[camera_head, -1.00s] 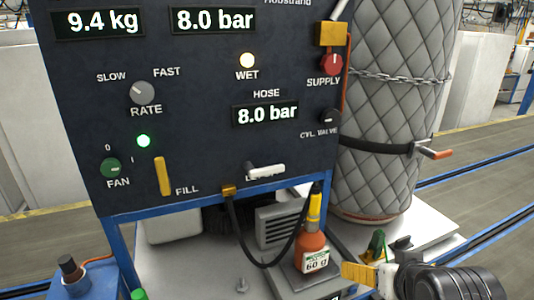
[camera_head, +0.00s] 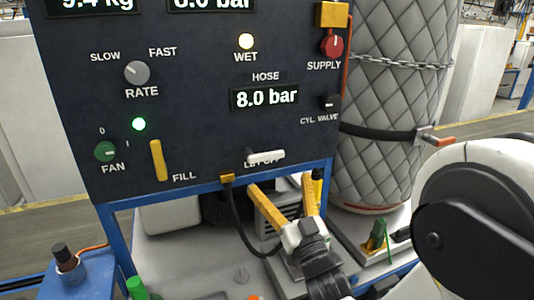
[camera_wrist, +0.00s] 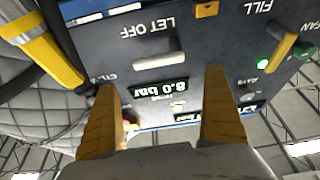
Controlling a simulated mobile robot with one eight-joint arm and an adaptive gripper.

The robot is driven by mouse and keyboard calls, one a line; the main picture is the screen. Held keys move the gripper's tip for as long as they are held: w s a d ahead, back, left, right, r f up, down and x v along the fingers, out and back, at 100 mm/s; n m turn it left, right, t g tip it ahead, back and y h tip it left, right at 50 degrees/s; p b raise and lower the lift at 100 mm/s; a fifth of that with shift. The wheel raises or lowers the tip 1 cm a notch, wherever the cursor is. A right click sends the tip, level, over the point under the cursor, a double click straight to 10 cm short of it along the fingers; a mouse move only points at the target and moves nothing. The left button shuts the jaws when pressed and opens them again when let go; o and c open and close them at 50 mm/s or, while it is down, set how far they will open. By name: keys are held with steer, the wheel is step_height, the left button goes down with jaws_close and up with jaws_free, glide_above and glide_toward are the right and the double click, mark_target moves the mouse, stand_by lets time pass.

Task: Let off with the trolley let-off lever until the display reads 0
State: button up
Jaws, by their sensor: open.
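The let-off lever (camera_head: 266,156) is a white bar near the panel's lower edge, lying roughly level across its label. It also shows in the wrist view (camera_wrist: 159,60), where the picture is upside down and its LET OFF label reads clearly. The hose display (camera_head: 265,97) reads 8.0 bar. My gripper (camera_head: 282,188) is open and empty, just below the lever and in front of the panel. In the wrist view its two yellow fingers (camera_wrist: 158,80) stand wide apart with the lever between them, and I see no contact.
The yellow fill lever (camera_head: 158,160), fan knob (camera_head: 105,151) and rate knob (camera_head: 137,73) are left on the panel. The red supply knob (camera_head: 332,46) and cylinder valve (camera_head: 329,102) are right. A black hose (camera_head: 238,222) hangs below. A chained, quilted cylinder (camera_head: 390,100) stands right.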

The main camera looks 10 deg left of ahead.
mark_target(267, 156)
steer(key=x, duration=1)
steer(key=shift+d, duration=0.1)
steer(key=shift+c, duration=0.3)
steer(key=c, duration=1.1)
